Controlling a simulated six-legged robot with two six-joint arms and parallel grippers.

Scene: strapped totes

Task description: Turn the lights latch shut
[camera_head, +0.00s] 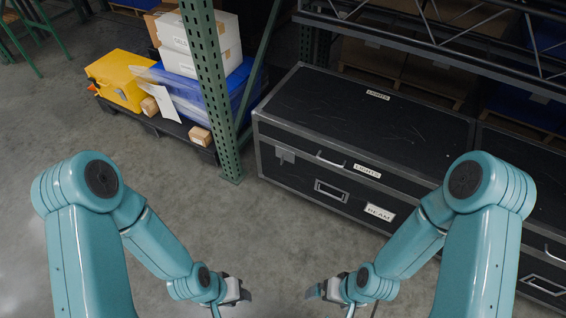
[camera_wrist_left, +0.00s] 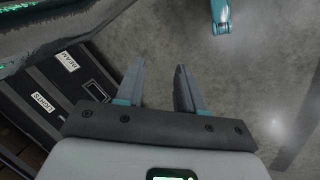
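The black case labelled LIGHTS (camera_head: 335,112) stands at the right of the head view. A small grey latch (camera_head: 285,154) sits at the left of its front, left of a bar handle (camera_head: 331,161); its exact position is too small to tell. The case front, with LIGHTS and BEAM labels, also shows at the left of the left wrist view (camera_wrist_left: 28,84). My left gripper (camera_head: 246,294) is low over the floor, in front of and apart from the case. In the wrist view its fingers (camera_wrist_left: 159,68) are apart and empty. My right gripper (camera_head: 311,292) faces it, away from the latch; its fingers are unclear.
A green perforated rack post (camera_head: 209,92) stands left of the case. Beyond it are a yellow box (camera_head: 121,80), blue wrapped totes and cartons on a dark pallet. Rack beams (camera_head: 430,45) cross above the case. The concrete floor (camera_head: 200,215) in front is clear.

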